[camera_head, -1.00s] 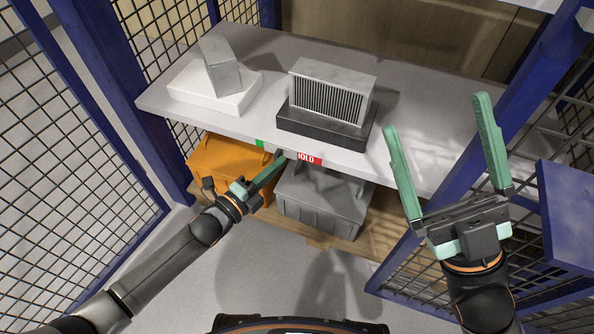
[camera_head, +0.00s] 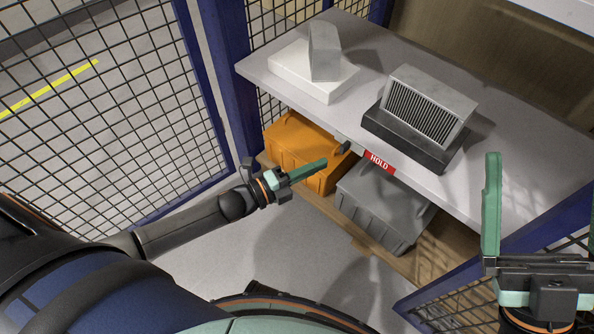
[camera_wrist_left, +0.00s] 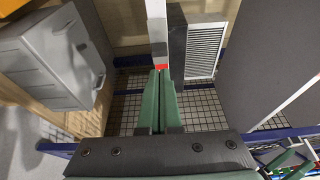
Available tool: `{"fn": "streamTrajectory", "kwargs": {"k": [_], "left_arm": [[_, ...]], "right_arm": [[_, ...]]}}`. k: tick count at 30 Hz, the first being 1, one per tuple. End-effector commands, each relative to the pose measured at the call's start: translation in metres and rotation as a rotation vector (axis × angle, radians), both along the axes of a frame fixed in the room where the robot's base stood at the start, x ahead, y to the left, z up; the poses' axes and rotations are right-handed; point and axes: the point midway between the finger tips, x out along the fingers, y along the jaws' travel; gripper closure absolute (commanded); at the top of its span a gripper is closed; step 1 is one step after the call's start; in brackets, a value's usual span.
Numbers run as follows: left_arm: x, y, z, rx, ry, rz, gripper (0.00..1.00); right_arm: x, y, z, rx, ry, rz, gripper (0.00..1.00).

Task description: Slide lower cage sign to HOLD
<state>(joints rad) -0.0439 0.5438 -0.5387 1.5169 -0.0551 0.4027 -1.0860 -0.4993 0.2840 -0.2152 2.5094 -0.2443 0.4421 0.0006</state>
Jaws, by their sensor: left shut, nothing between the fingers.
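The cage sign (camera_head: 379,162) sits on the front edge of the shelf and shows a red face reading HOLD. A small dark knob (camera_head: 345,147) is at the left end of the sign. My left gripper (camera_head: 325,161) is shut and empty, its tips pointing at the shelf edge just left of the knob and apart from it in the picture. In the left wrist view the shut fingers (camera_wrist_left: 159,74) point along the pale shelf edge, with a small red patch of the sign (camera_wrist_left: 161,66) beyond the tips. My right gripper (camera_head: 541,175) is open at the right, partly cut off.
The shelf (camera_head: 520,195) carries a white block with a grey piece (camera_head: 325,52) and a finned metal unit (camera_head: 430,105) on a black base. An orange bin (camera_head: 300,150) and a grey bin (camera_head: 385,205) stand below. Mesh panels with blue posts (camera_head: 222,80) flank it.

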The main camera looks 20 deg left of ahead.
Motion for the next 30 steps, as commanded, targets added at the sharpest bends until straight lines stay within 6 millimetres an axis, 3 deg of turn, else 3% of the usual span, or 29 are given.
{"fn": "streamTrajectory", "kwargs": {"k": [6, 10, 30], "left_arm": [[-0.034, 0.024, 0.001, 0.000, 0.004, -0.002, 1.00], [-0.045, 0.032, 0.001, -0.001, 0.002, -0.003, 1.00], [-0.050, 0.035, 0.000, -0.003, 0.000, -0.004, 1.00]], "right_arm": [[-0.001, -0.002, 0.011, -0.003, -0.008, -0.014, 0.00], [0.015, -0.005, -0.007, -0.001, 0.086, -0.039, 0.00], [0.020, -0.005, -0.013, -0.001, 0.117, -0.041, 0.00]]}}
